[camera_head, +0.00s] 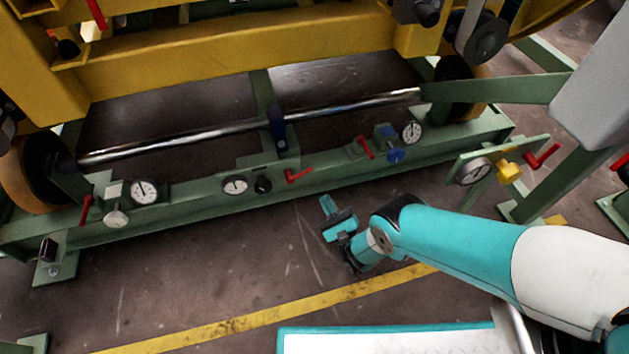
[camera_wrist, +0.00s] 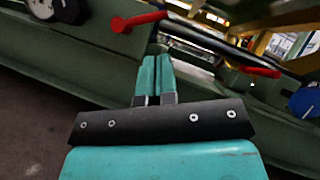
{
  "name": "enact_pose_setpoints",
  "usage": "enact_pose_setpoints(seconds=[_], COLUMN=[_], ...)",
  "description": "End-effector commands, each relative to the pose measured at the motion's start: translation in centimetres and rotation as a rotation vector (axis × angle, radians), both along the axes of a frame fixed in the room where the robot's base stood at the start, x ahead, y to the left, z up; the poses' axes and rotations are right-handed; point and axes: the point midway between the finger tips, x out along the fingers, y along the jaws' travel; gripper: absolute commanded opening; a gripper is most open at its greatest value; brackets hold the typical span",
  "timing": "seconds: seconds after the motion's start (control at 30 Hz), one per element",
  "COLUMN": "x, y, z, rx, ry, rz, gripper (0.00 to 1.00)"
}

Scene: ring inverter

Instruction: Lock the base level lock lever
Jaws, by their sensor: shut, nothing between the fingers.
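Several red levers sit on the green base beam (camera_head: 205,212), and I cannot tell which is the base level lock lever. One is the middle red lever (camera_head: 298,175), beside a black knob; it also shows in the wrist view (camera_wrist: 137,20), left of and beyond my fingertips. Another red lever (camera_head: 365,147) stands near a blue knob; it shows in the wrist view (camera_wrist: 258,71) to the right. A further red lever (camera_head: 86,208) is at the left end. My teal gripper (camera_head: 326,203) is shut and empty in front of the beam, apparently apart from the levers.
The black knob (camera_head: 263,184), a middle gauge (camera_head: 235,185) and the blue knob (camera_head: 395,155) are mounted along the beam. A separate green stand at right holds a yellow knob (camera_head: 509,172) and a red lever (camera_head: 542,155). The floor before the beam is clear, with a yellow line (camera_head: 270,314).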

Motion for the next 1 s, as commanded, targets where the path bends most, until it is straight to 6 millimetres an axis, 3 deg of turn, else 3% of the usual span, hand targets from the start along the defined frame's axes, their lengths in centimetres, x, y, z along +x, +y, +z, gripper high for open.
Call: enact_pose_setpoints(seconds=[0.2, 0.4, 1.0], x=[3.2, 4.6, 5.1], y=[2.2, 3.1, 3.5], z=[1.5, 2.4, 3.4], rx=[0.002, 0.000, -0.001], ry=[-0.003, -0.001, 0.000], rz=[0.000, 0.000, 0.001], gripper=[0.00, 0.00, 0.00])
